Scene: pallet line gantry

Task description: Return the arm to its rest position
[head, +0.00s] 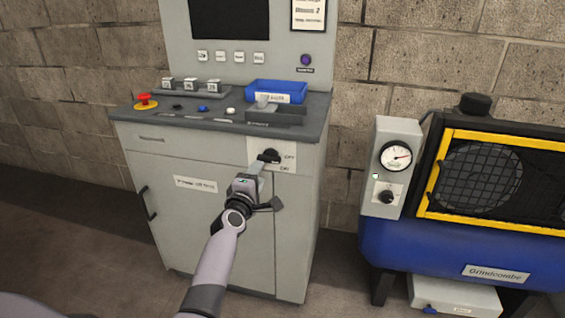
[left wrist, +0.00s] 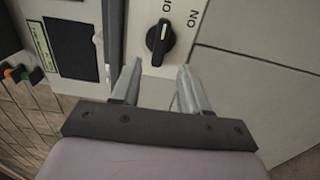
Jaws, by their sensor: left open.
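My left arm reaches up to the front of a grey control cabinet (head: 190,145). My left gripper (head: 262,168) is close to a black rotary knob (head: 269,156) on a pale plate with ON and OFF lettering. In the left wrist view the gripper (left wrist: 160,68) is open and empty. Its fingertips are just short of the knob (left wrist: 160,40), one toward each side, with a gap visible. The knob's white mark points toward a label cut off by the top edge; ON is to its right. My right gripper is not in view.
On the cabinet top are a red emergency button (head: 146,101), several small buttons and a blue bin (head: 275,91). A blue compressor (head: 450,250) with a gauge (head: 396,155) and yellow-framed guard stands at the right. Floor shows between them and at the left.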

